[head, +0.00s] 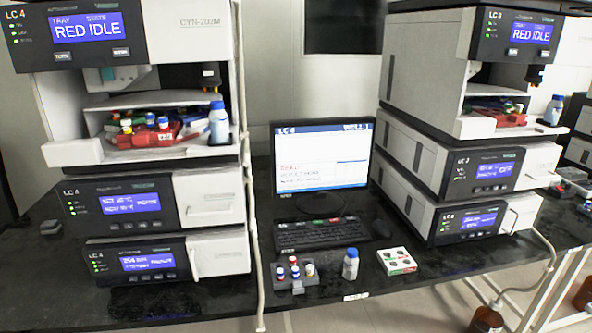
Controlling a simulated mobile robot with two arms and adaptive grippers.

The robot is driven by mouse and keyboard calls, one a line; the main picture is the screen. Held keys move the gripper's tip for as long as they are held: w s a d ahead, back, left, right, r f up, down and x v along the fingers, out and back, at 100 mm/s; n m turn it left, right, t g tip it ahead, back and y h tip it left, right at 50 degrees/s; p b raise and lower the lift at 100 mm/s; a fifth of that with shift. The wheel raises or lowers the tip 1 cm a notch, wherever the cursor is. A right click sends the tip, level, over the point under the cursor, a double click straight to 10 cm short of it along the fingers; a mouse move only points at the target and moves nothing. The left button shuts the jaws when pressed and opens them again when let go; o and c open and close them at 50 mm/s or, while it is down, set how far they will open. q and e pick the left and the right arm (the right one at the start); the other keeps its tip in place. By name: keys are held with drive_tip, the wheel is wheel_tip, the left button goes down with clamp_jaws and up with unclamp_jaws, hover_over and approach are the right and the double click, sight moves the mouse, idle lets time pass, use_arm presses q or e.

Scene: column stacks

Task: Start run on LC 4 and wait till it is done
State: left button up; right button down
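The LC 4 stack stands at the left. Its top module (185,30) has a blue display (88,32) reading TRAY RED, STATE IDLE. In its open bay a red tray (148,137) holds several capped vials, with a green part behind it. Two lower LC 4 modules (125,205) (150,262) have lit displays with text too small to read surely. A monitor (321,160) between the stacks has LC 4 in its header and what looks like WELL 1; red lines below are unreadable. Neither gripper is in view.
The LC 3 stack (490,125) stands at the right, its display (523,33) also reading RED, IDLE. On the black bench (345,285) are a vial rack (292,284), a blue-capped bottle (350,264) and a white box with dark round spots (397,261). Brown bottles (486,318) stand below.

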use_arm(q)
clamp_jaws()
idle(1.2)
